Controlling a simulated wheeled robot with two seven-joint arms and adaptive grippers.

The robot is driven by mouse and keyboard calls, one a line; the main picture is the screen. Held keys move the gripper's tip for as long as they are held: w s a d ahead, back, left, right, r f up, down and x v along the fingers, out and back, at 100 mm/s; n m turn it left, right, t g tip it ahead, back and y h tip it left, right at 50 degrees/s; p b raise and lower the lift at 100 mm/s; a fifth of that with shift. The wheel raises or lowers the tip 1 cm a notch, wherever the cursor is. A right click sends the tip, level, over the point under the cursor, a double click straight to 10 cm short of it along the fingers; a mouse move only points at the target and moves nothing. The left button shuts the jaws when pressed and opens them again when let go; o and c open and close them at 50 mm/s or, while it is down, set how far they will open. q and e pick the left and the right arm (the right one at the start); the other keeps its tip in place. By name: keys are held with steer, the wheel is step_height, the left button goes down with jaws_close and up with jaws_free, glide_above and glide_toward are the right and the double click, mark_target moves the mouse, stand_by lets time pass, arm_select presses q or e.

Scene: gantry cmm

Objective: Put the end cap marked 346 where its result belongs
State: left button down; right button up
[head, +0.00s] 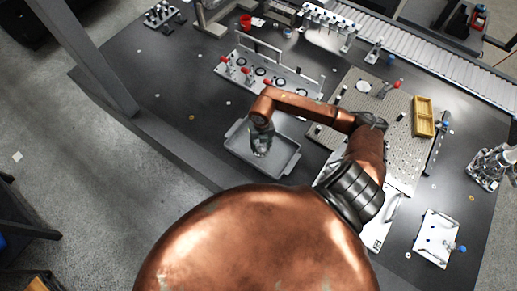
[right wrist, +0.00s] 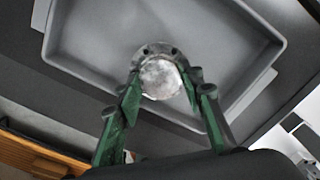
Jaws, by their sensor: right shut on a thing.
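My right gripper (head: 261,146) hangs over the grey tray (head: 288,166) in the head view. In the right wrist view its green fingers (right wrist: 160,95) are shut on a round, silver-grey end cap (right wrist: 160,77) with small holes in its rim. The cap is in front of the grey tray (right wrist: 85,62); whether it touches the tray floor I cannot tell. No number can be read on the cap, so I cannot tell whether it is the one marked 346. The rest of the tray looks empty. My left gripper is not in view.
Behind the tray stands a fixture row with red-handled clamps (head: 246,79). To the right lie a perforated plate (head: 395,135) and a yellow bin (head: 424,112). A roller conveyor (head: 440,62) runs along the back. The dark table (head: 165,95) is mostly clear on the left.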

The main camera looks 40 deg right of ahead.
mark_target(258, 149)
steer(key=shift+w+a+f, duration=0.25)
steer(key=shift+w+f, duration=0.05)
steer(key=shift+f, duration=0.1)
steer(key=shift+w+a+f, duration=0.1)
steer(key=shift+w+f, duration=0.05)
steer(key=shift+f, duration=1.65)
steer(key=shift+f, duration=0.1)
steer(key=o, duration=1.3)
step_height(258, 149, up, 12)
steer(key=shift+r, duration=0.15)
